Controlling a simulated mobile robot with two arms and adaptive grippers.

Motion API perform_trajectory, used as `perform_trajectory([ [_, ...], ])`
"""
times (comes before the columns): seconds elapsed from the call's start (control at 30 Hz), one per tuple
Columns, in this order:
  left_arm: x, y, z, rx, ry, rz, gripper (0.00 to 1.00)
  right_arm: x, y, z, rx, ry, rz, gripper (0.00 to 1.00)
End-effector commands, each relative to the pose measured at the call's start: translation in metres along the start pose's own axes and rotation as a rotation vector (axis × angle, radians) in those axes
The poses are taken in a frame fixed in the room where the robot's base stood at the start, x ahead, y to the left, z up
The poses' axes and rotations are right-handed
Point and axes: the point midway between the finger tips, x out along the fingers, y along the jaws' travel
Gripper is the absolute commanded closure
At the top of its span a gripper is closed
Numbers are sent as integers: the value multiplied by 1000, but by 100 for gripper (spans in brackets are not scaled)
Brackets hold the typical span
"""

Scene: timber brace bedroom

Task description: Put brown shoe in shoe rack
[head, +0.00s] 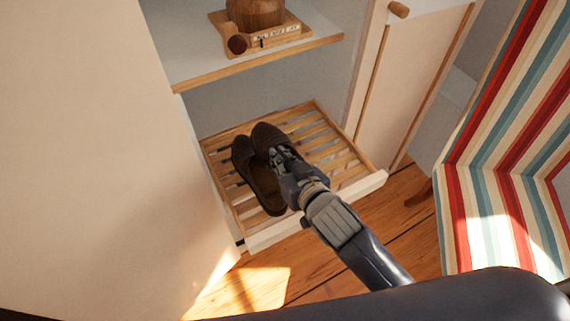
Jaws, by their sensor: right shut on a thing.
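The shoe rack (331,148) is a slatted wooden shelf low in an open cabinet, with a pale front edge. Two dark brown shoes are at its left part, side by side and touching or nearly so. The left shoe (246,165) lies on the slats. My right gripper (279,158) is shut on the right shoe (266,134), which is over the slats; whether it rests on them I cannot tell. The gripper and wrist hide part of that shoe. My left gripper is not in view.
An upper shelf (262,62) above the rack holds a round wooden object (255,12) on a wooden base. A pale cabinet door (400,85) stands at the right. A striped chair (510,140) is further right. The rack's right side is free.

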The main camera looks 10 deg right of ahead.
Motion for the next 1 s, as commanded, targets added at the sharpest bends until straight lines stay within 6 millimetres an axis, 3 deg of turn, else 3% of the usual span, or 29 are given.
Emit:
perform_trajectory([
  [0.07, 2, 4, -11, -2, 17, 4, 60, 8, -6, 12, 7, -22, -25, 100],
  [0.17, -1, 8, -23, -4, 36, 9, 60, 14, 8, 12, 4, -28, -29, 100],
  [0.27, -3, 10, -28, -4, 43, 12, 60, 23, 34, 9, 0, -31, -24, 100],
  [0.5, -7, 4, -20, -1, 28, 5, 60, 45, 96, -5, 1, -23, -21, 100],
  [0.63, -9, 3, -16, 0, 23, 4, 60, 55, 120, -9, 3, -21, -24, 100],
  [0.87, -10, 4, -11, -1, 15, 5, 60, 62, 137, -11, 8, -18, -27, 100],
  [1.0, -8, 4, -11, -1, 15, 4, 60, 67, 138, 3, 10, -21, -27, 100],
])
